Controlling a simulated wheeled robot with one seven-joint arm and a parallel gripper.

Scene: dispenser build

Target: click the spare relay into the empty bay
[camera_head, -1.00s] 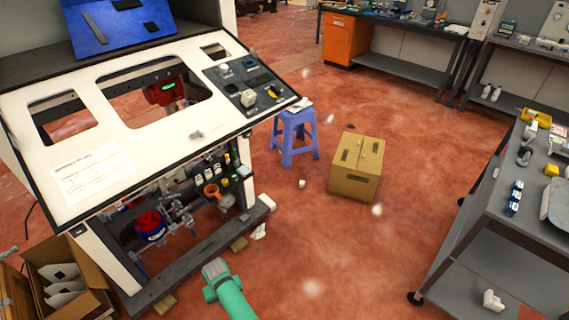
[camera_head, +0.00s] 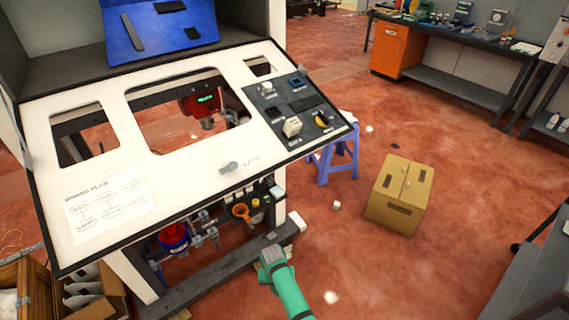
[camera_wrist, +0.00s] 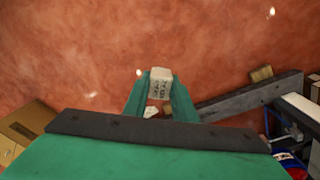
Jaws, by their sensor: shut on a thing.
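In the wrist view, a small off-white block with dark print, the relay (camera_wrist: 160,78), sits between the teal fingers of my gripper (camera_wrist: 160,90). The fingers are shut on it, with floor beyond. In the head view only my teal arm shows at the bottom; the held relay cannot be made out there. The machine's sloping white panel (camera_head: 190,180) is ahead and to the left. Under its front edge is a row of small parts (camera_head: 257,201), partly hidden by the panel. I cannot tell which place is the empty bay.
A cardboard box (camera_head: 401,194) and a blue stool (camera_head: 337,160) stand right of the machine. A dark lower beam (camera_head: 225,272) runs along its foot. A grey bench (camera_head: 545,240) is at the right edge. Open floor lies between box and bench.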

